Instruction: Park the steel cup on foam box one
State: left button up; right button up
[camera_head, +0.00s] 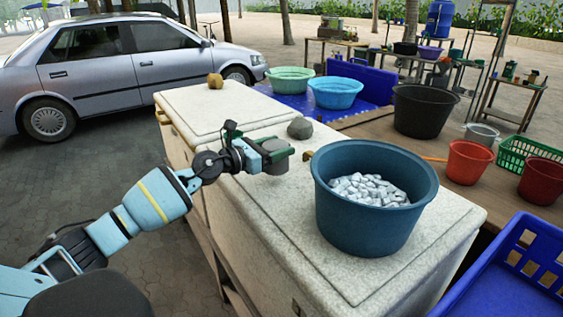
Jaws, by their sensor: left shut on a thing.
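My left gripper (279,151) reaches in from the left and is shut on a small grey cylinder, which looks like the steel cup (274,163). It holds the cup over the speckled white foam boxes, near where two lids meet. Fingers hide part of the cup, and I cannot tell whether it touches the lid. The nearer foam box (290,222) carries a big blue tub. The farther foam box (205,108) has a mostly bare lid. No number shows, so I cannot tell which is box one. My right gripper is not in view.
The blue tub (336,215) with silvery packets stands right of the cup. A grey stone (300,128) lies just behind the gripper, and a brown lump (215,81) sits at the far end. A black tub (421,111) and red buckets (469,161) stand on the wooden table.

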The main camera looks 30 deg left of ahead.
pick_arm(q)
jog(key=shift+r, duration=0.1)
jog(key=shift+f, duration=0.25)
notch_tip(320, 180, down, 3)
jog(key=shift+r+b, duration=0.15)
jog(key=shift+b, duration=0.35)
jog(key=shift+f, duration=0.25)
jog(key=shift+f, duration=0.2)
jog(key=o, duration=1)
